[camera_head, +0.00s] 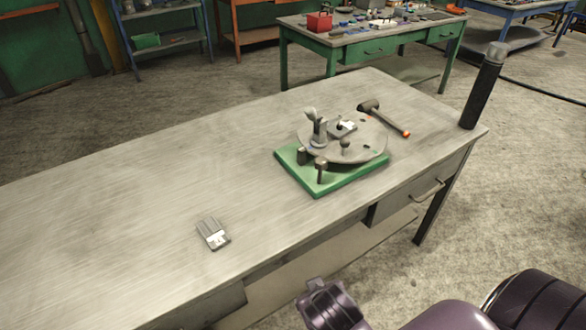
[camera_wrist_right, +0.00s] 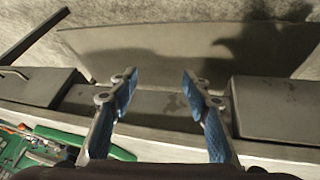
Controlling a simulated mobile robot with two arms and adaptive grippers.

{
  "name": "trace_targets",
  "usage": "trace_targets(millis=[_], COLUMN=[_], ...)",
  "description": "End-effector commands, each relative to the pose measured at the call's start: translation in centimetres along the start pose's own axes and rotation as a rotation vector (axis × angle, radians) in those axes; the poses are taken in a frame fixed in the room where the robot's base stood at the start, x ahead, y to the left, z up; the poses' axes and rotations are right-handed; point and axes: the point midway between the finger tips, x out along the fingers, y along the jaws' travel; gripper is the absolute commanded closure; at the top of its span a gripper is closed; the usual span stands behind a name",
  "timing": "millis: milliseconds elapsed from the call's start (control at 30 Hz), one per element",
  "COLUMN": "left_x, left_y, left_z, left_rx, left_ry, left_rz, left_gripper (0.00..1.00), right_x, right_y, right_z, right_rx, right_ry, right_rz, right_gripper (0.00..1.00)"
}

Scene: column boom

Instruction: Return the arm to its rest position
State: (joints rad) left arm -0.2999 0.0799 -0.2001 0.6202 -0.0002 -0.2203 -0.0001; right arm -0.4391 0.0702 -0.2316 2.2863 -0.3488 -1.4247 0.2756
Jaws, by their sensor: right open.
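My right arm (camera_head: 445,316) shows as purple links at the bottom right of the head view, beside the workbench's front edge. In the right wrist view, my right gripper (camera_wrist_right: 158,80) is open, with its two blue-padded fingers apart and nothing between them. The wrist view looks past the fingers at a grey bench edge and the floor beyond. My left gripper is in neither view.
The workbench (camera_head: 120,200) carries a green-based round fixture (camera_head: 345,150), a hammer (camera_head: 385,118) and a small grey block (camera_head: 213,233). A dark post (camera_head: 482,90) stands at its right corner. The wrist view shows a green board (camera_wrist_right: 35,155) at lower left.

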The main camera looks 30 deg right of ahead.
Motion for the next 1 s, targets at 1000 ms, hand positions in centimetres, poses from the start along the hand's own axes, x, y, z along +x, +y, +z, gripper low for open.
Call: trace_targets(millis=[1000], left_x=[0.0], left_y=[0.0], left_z=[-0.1], left_rx=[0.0], left_ry=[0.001], left_rz=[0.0], left_gripper=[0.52], right_x=[23.2], right_y=[-6.3], right_z=[28.9], right_rx=[-0.271], right_ry=[-0.273], right_rz=[-0.222], right_gripper=[0.56])
